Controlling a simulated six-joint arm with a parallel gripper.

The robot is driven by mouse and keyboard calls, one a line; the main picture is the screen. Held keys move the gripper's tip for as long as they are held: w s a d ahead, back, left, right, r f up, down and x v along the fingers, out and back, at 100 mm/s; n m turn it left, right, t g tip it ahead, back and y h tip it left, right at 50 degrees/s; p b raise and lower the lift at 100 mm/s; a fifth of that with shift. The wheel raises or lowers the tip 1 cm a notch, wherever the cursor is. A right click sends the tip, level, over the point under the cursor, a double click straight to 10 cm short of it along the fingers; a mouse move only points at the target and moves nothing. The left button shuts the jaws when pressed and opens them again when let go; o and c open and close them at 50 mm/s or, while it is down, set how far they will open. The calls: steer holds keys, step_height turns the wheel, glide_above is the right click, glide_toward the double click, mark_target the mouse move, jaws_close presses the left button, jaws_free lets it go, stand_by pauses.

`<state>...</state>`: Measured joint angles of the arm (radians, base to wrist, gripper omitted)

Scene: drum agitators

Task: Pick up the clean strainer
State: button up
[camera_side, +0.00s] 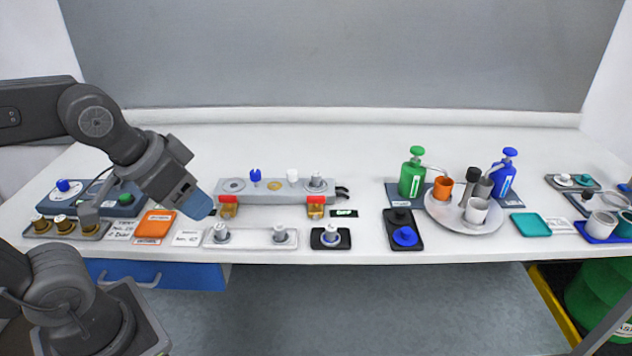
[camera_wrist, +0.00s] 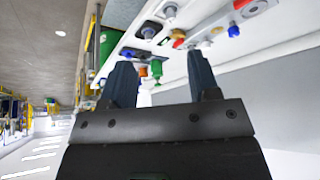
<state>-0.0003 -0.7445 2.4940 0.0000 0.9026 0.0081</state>
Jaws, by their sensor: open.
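My gripper (camera_side: 197,203) is open and empty at the left of the bench, raised above the white label cards and the orange tray. In the wrist view its two dark fingers (camera_wrist: 160,62) are spread with nothing held between them. I cannot tell for sure which piece is the clean strainer. Small grey knobbed pieces stand on a pale tray (camera_side: 250,241) at the front edge, to the right of my gripper. Another grey knobbed piece (camera_side: 330,236) with a bluish ring sits on a small black tray (camera_side: 316,244).
A grey block (camera_side: 262,198) with red and gold clamps stands behind the pale tray. An orange tray (camera_side: 155,224) and brass-coloured pieces (camera_side: 62,223) are at left. Green (camera_side: 411,178) and blue (camera_side: 503,177) pump bottles stand right of centre by a round tray (camera_side: 440,215). The back of the bench is clear.

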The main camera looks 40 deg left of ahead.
steer(key=w+a+r+m+g, duration=0.1)
steer(key=w+r+m, duration=0.35)
steer(key=w, duration=0.45)
steer(key=m+g, duration=0.5)
steer(key=m, duration=0.9)
glide_above(316, 174)
step_height(316, 174, down, 7)
steer(key=shift+n, duration=0.25)
steer(key=f, duration=0.8)
steer(key=shift+w+a+f, duration=0.1)
steer(key=shift+w+f, duration=0.2)
steer(key=shift+f, duration=0.05)
steer(key=shift+s+f, duration=0.15)
steer(key=shift+f, duration=1.2)
steer(key=shift+s+f, duration=0.1)
steer(key=shift+f, duration=1.2)
steer(key=shift+c, duration=0.2)
